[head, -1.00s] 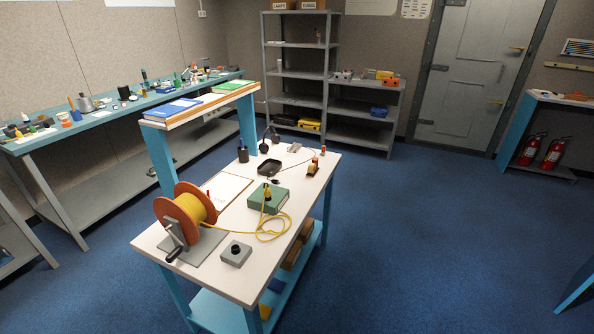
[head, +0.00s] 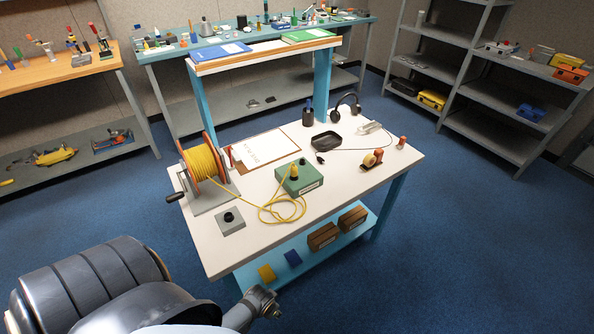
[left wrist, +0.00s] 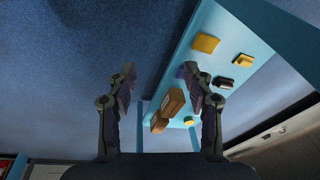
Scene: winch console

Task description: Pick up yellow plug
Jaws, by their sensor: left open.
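The yellow plug (head: 293,172) stands upright at the green box (head: 305,184) on the white worktable (head: 345,190). Its yellow cable lies in loose loops (head: 280,211) and leads to the orange reel (head: 187,170) on the table's left. My left arm enters the head view at bottom left, below and in front of the table. My left gripper (left wrist: 158,78) shows in the left wrist view with its two fingers apart and nothing between them. That view looks at the table's lower shelf, and the plug is not in it. My right gripper is not in view.
A grey box with a black knob (head: 230,220) sits at the table's front left. A clipboard (head: 265,150), black tray (head: 326,142) and headset (head: 345,105) lie behind. Brown boxes (head: 323,236) stand on the lower shelf. Blue floor is clear at right.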

